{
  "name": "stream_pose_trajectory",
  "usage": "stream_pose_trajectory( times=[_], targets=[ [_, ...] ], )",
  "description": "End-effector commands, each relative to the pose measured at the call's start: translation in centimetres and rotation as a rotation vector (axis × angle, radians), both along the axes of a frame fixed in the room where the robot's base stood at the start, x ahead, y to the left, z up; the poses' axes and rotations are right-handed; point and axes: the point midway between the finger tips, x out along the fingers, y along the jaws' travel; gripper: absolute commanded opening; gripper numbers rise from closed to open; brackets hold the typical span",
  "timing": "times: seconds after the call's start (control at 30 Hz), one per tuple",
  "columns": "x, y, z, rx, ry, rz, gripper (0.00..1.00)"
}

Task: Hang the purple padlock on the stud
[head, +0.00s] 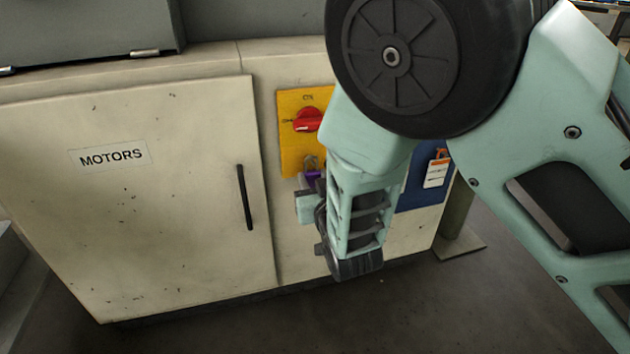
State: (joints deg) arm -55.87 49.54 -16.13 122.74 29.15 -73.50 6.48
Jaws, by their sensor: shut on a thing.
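The purple padlock (313,175) shows only in part, with its grey shackle (311,162) pointing up. It is in front of the lower part of a yellow plate. My gripper (307,187) is shut on the padlock, and its fingers and wrist hide most of the padlock's body. I cannot tell whether the shackle touches the plate or is hooked on anything. I cannot make out the stud; my arm covers part of the cabinet front where the blue board (421,183) is.
The cream cabinet has a MOTORS door (150,200) with a black handle (245,197), left of my gripper. A red rotary switch (308,120) sits on the yellow plate (291,150) above the padlock. A white tag (436,172) with an orange top hangs at the blue board. A post (457,215) stands right.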

Motion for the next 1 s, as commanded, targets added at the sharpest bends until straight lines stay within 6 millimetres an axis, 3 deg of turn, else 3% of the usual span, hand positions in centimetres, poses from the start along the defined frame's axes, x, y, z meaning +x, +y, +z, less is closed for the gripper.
stream_pose_trajectory(
  times=[0.33,0.37,0.43,0.77,1.0],
  targets=[
    [0.0,0.0,0.0,0.000,-0.001,0.000,0.10],
    [0.0,0.0,0.0,0.000,-0.001,0.000,0.39],
    [0.0,0.0,0.0,0.000,0.000,0.000,0.59],
    [-0.2,-0.1,0.0,0.000,0.001,0.000,0.59],
    [-3.4,-0.9,0.4,-0.002,0.005,0.002,0.59]
  ],
)
